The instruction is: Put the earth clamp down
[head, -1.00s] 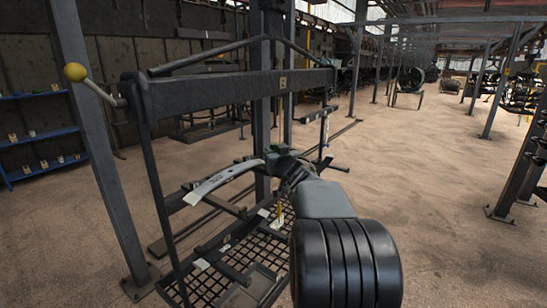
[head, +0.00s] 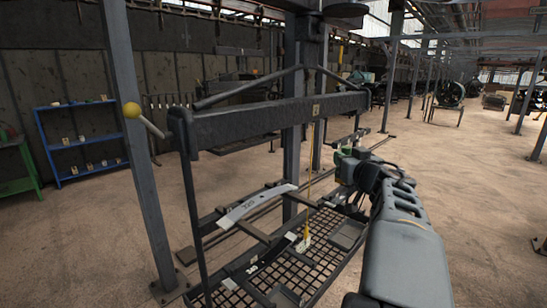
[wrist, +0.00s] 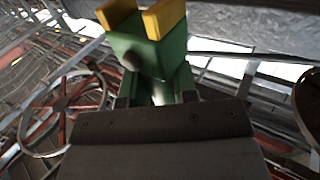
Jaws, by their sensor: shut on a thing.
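The earth clamp (wrist: 152,50) is green with two yellow jaw ends. In the wrist view it fills the top middle, held upright between the fingers of my gripper (wrist: 155,92). In the head view my gripper (head: 352,168) is right of centre, with a small green part of the clamp (head: 345,151) showing at its tip. The gripper is shut on the clamp, near the right end of the rack and above the mesh tray. Most of the clamp is hidden by the gripper and arm in the head view.
A dark beam (head: 270,122) spans the rack, with a yellow-knobbed lever (head: 132,110) at its left. A blue shelf (head: 83,140) stands at the back left. Open floor lies to the right.

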